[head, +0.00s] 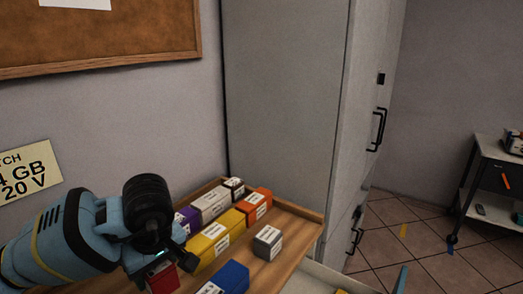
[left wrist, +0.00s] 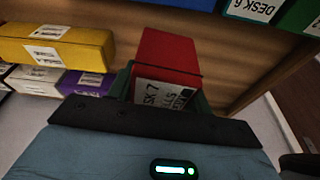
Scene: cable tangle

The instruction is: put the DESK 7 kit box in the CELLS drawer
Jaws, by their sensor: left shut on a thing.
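The DESK 7 kit box is a red box with a white label; it shows in the left wrist view (left wrist: 165,55) and in part in the head view (head: 163,281). My left gripper (head: 160,266) is shut on it, at the front left of the wooden tray. In the left wrist view the gripper's dark fingers (left wrist: 160,85) sit on either side of the box, and "ESK 7" and "LLS" can be read on its label. I cannot tell whether the box touches the tray. No drawer marked CELLS can be made out. My right gripper is not in view.
The wooden tray (head: 303,217) holds yellow (head: 215,238), orange (head: 254,204), purple, grey (head: 268,242) and blue (head: 226,279) boxes. A tall grey cabinet (head: 285,95) stands behind it. A pale edge (head: 335,278) shows at the bottom. A cart (head: 485,180) stands right; floor between is mostly clear.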

